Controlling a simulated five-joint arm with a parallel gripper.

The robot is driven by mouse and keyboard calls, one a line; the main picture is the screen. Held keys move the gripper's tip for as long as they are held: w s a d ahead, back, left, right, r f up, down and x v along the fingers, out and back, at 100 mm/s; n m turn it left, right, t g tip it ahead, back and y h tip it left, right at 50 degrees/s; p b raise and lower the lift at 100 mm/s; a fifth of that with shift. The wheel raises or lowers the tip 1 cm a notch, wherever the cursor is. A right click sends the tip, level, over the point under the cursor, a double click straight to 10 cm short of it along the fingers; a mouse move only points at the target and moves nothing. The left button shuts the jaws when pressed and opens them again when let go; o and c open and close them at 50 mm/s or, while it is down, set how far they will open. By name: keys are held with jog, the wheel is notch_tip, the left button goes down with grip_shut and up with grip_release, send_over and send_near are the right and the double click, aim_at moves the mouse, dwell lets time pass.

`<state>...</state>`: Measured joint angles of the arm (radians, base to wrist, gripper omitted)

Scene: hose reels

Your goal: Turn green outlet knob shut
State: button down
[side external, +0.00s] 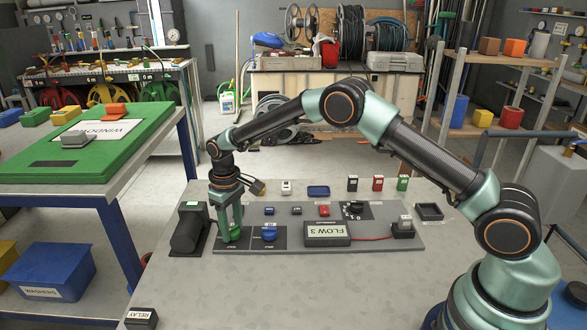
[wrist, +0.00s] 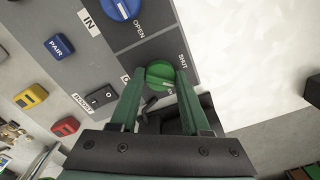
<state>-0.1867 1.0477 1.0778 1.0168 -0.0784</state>
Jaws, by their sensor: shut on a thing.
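The green outlet knob (wrist: 159,76) sits between my fingertips in the wrist view. My gripper (wrist: 161,83) is shut on it from both sides. In the side external view my gripper (side external: 231,226) points straight down at the front left of the grey panel, and its fingers mostly hide the knob. A SHUT marking (wrist: 183,52) shows beside the knob in the wrist view; other lettering near it is partly covered by my fingers. The knob's exact pointing direction is hard to read.
The blue knob (side external: 269,233) is just right of my gripper, with an OPEN marking beside it in the wrist view. A display box (side external: 327,234) reads FLOW 3, upside down. A dark box (side external: 189,229) stands close on the left. The table front is mostly clear.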

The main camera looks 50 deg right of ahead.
aim_at(232, 228)
jog(key=n, duration=0.4)
jog(key=shift+n, duration=2)
jog(key=shift+r, duration=0.1)
jog(key=shift+c, duration=1.9)
grip_release()
notch_tip(232, 228, up, 12)
